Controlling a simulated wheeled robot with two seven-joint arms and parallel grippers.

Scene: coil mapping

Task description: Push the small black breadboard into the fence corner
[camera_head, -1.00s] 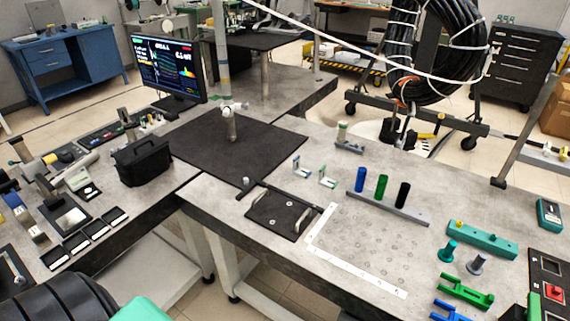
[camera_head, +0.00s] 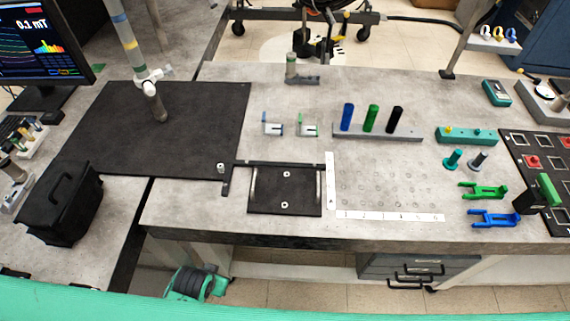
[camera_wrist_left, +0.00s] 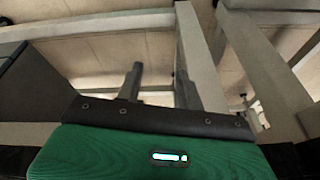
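The small black breadboard (camera_head: 268,206) lies flat near the front edge of the grey table in the head view, with a metal handle on each side and two light round fittings. The dark fence corner (camera_head: 232,166) is at its back left, one thin bar along the back and a short arm at the left. A narrow strip shows between board and left arm; the exact gap is unclear. My left gripper (camera_wrist_left: 160,83) shows only in the left wrist view, fingers apart and empty, with table legs and floor beyond. My right gripper is not in view.
A large black plate (camera_head: 165,125) lies behind left, and a black case (camera_head: 60,205) at far left. A rack with blue, green and black cylinders (camera_head: 378,133) is behind right. Table in front is narrow.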

